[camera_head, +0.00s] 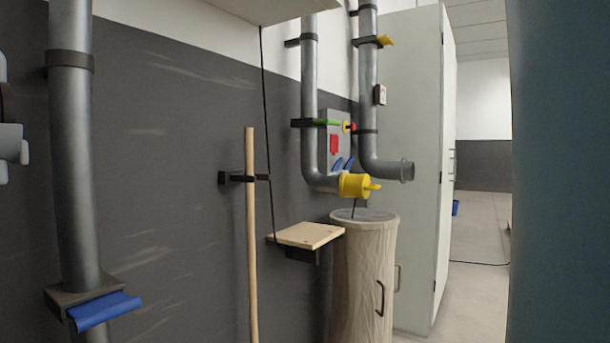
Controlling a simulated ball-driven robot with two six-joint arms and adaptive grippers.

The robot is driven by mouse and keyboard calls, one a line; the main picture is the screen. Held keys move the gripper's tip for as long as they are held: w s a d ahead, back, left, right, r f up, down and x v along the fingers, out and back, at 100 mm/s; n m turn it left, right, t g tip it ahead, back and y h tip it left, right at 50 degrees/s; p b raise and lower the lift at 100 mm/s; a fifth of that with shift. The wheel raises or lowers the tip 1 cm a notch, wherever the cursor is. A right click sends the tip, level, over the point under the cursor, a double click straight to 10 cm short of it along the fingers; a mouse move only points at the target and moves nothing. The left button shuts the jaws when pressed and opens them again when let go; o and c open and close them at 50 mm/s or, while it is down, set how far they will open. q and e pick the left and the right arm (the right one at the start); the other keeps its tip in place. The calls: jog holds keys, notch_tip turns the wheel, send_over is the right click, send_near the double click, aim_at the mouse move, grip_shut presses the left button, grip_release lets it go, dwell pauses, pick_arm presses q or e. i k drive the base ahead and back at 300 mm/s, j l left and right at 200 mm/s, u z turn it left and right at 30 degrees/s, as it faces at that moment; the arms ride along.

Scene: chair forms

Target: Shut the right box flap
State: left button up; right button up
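No box with a right flap can be made out in the head view. A small grey wall box (334,127) with a red panel hangs between two pipes, partly hidden by the nearer one. I cannot tell whether it has a flap. Neither of my grippers shows. A pale grey rounded part cuts in at the left edge, and I cannot tell what it is.
A beige drum (362,270) stands by the wall, with a small wooden shelf (308,235) beside it. A wooden pole (251,230), grey pipes (73,150) and a tall pale cabinet (408,110) stand nearby. A blue-grey surface (560,170) blocks the right side.

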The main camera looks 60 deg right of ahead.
aim_at(349, 161)
jog(key=z, duration=1.05)
jog(key=l+z, duration=0.3)
jog(key=i+j, duration=0.05)
